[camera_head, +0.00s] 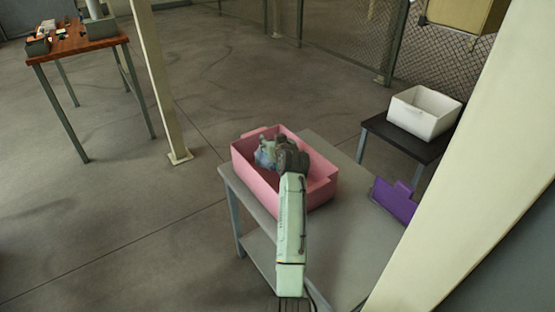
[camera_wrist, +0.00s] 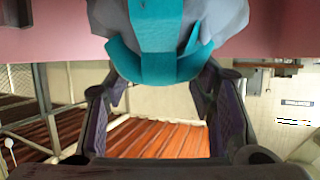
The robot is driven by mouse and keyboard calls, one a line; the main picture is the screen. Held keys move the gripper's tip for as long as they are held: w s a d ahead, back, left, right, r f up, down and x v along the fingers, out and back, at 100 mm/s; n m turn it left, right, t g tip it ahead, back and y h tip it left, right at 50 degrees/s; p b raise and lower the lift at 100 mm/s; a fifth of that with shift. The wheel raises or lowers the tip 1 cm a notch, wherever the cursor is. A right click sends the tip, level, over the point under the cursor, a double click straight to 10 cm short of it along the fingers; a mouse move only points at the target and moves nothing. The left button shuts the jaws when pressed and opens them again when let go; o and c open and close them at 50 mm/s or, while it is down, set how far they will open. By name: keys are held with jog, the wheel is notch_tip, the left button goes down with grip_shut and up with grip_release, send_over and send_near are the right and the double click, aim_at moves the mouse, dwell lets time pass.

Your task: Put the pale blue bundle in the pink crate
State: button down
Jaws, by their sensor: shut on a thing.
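The pink crate (camera_head: 318,194) stands on a grey table in the head view. The pale blue bundle (camera_head: 265,153) is over the crate's opening, at the end of my arm. My gripper (camera_head: 282,160) is shut on the bundle. In the wrist view the bundle (camera_wrist: 180,35) shows as pale cloth with a teal band, between my gripper's fingers (camera_wrist: 160,95). A pink wall of the crate (camera_wrist: 60,30) fills the top of that view. Whether the bundle touches the crate's floor is hidden.
The grey table (camera_head: 345,235) has bare room at its front. A purple crate (camera_head: 394,200) is at the right, partly hidden by a cream post (camera_head: 470,150). A white bin (camera_head: 422,112) stands on a dark table (camera_head: 402,138). A wooden table (camera_head: 75,42) is far left.

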jog(key=shift+f+p, duration=0.55)
jog(key=shift+f, duration=2.1)
jog(key=shift+f, duration=0.1)
jog(key=c, duration=0.7)
grip_release()
jog(key=b+v, duration=0.2)
jog(key=v, duration=0.5)
jog(key=shift+s+d+r, duration=0.1)
jog(key=shift+s+r, duration=0.1)
